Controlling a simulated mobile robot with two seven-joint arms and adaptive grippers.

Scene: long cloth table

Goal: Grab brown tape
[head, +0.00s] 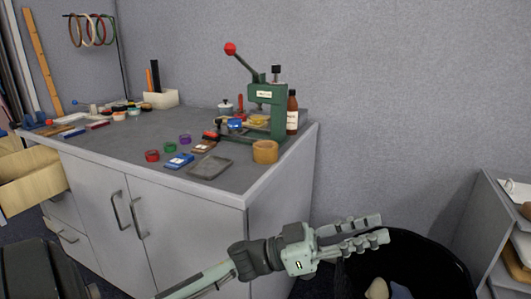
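A brown tape roll (265,151) sits on the grey top of the cabinet (235,177), near its right end and in front of the green press. My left gripper (383,229) is low in front of the cabinet, right of its corner. It points right, with its two fingers apart and nothing between them. It is apart from the tape, lower and to the right in the picture. My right gripper does not show.
A green press (267,97) with a red-knobbed lever and a brown bottle (292,112) stand behind the tape. A grey tray (210,167), a blue packet (179,160) and small coloured rolls lie left. A black bin (415,262) is beneath my gripper. An open drawer (32,178) juts out left.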

